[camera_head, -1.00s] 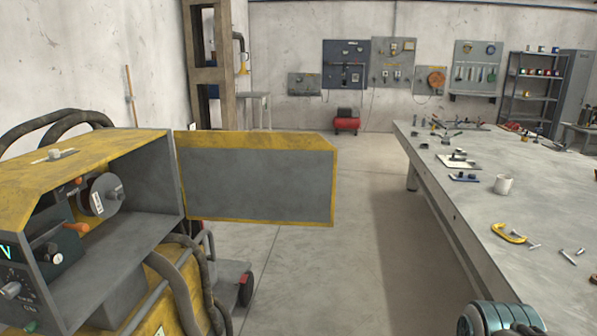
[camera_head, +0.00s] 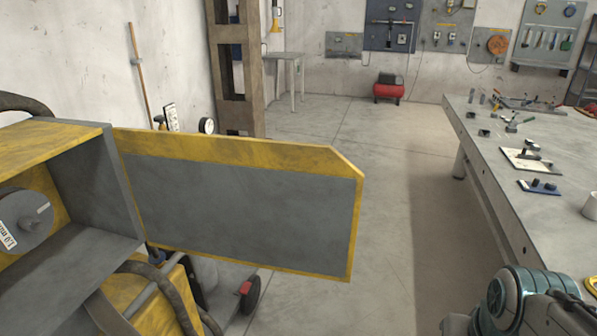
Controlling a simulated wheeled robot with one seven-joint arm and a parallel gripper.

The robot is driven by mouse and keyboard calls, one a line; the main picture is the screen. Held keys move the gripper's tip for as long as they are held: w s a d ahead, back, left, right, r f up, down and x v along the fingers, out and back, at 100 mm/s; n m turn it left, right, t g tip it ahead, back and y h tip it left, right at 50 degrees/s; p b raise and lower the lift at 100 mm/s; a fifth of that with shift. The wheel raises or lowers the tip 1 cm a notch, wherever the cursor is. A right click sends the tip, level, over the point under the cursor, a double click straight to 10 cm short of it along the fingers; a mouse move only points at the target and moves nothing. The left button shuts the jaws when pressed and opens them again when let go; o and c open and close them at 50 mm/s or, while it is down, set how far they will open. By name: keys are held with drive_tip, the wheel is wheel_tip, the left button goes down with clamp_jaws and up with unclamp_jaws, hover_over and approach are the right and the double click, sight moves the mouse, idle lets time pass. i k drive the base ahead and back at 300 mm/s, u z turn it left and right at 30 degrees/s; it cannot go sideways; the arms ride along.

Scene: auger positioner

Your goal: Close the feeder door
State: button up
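The feeder door (camera_head: 240,205) is a flat grey panel with a worn yellow border and one cut corner. It stands wide open, reaching right from the feeder box's right edge. The feeder box (camera_head: 65,135) is at the left, yellow on top and grey inside, and its open side shows a wire spool (camera_head: 22,222). Part of my arm shows at the bottom right, apart from the door. My gripper's fingers are not in view.
A long grey workbench (camera_head: 560,235) with tools runs along the right. Clear floor (camera_head: 395,200) lies between door and bench. A wheeled cart (camera_head: 235,285) and hoses (camera_head: 150,285) are below the door. A red compressor (camera_head: 389,90) stands at the back.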

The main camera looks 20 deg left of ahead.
sight(289, 206)
drive_tip(key=i, duration=2.5)
drive_tip(key=u, duration=4.05)
